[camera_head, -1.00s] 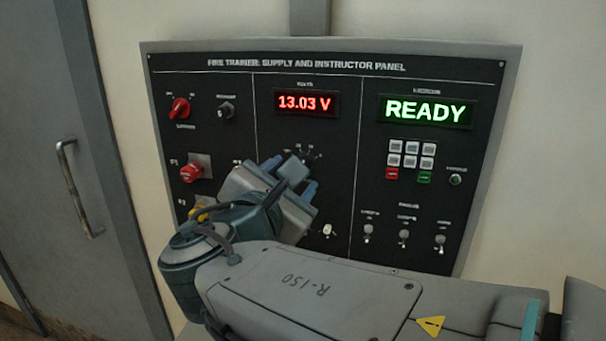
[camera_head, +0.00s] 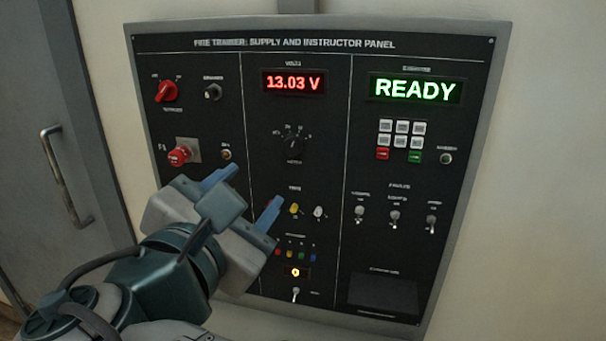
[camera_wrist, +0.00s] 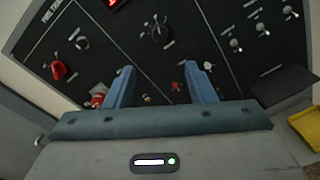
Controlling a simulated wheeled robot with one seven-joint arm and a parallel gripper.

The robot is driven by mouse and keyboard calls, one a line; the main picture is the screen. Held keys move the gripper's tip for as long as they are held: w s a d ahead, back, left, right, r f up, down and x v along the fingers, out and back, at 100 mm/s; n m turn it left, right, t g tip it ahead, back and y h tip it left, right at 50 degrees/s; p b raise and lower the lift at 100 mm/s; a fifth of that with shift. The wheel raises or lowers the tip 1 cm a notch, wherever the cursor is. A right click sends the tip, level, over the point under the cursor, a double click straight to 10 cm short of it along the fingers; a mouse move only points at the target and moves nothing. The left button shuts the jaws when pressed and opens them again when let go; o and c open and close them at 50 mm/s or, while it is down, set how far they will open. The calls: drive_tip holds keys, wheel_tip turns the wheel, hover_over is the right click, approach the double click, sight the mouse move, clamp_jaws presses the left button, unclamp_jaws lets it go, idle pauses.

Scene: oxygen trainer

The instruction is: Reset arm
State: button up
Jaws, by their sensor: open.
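My gripper (camera_head: 245,192) is open and empty. In the head view it is in front of the lower left part of the black trainer panel (camera_head: 335,190), its two blue fingers spread apart. It hides part of the panel's left column. In the wrist view my gripper (camera_wrist: 162,88) also shows its blue fingers apart, with the panel's controls beyond them. I cannot tell the exact gap between the fingertips and the panel.
A red volts display (camera_head: 293,82) reads 13.03 V and a green display (camera_head: 415,89) reads READY. A rotary knob (camera_head: 293,145), a red button (camera_head: 180,156) and several toggles surround the gripper. A grey door with a handle (camera_head: 66,175) is at left. A yellow object (camera_wrist: 306,125) shows in the wrist view.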

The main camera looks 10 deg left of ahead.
drive_tip(key=w+d+f+m+g+h+p, duration=0.1)
drive_tip(key=w+d+f+m+g+h, duration=0.15)
drive_tip(key=d+f+m+g, duration=0.4)
drive_tip(key=w+d+f+m+g+h, duration=0.15)
drive_tip(key=w+d+f+m, duration=0.25)
drive_tip(key=d+f, duration=0.5)
drive_tip(key=s+d+f+m+g+y+p, duration=0.1)
drive_tip(key=s+d+f+m+g+y, duration=0.2)
drive_tip(key=d+m, duration=0.3)
drive_tip(key=s+d+f+m+g+y+p, duration=0.1)
drive_tip(key=d+f+m, duration=0.5)
drive_tip(key=m, duration=0.6)
drive_tip(key=s+g+y, duration=0.1)
drive_tip(key=g+y, duration=0.1)
drive_tip(key=shift+s+d+f+g, duration=0.15)
drive_tip(key=shift+s+g, duration=0.15)
drive_tip(key=shift+s, duration=0.1)
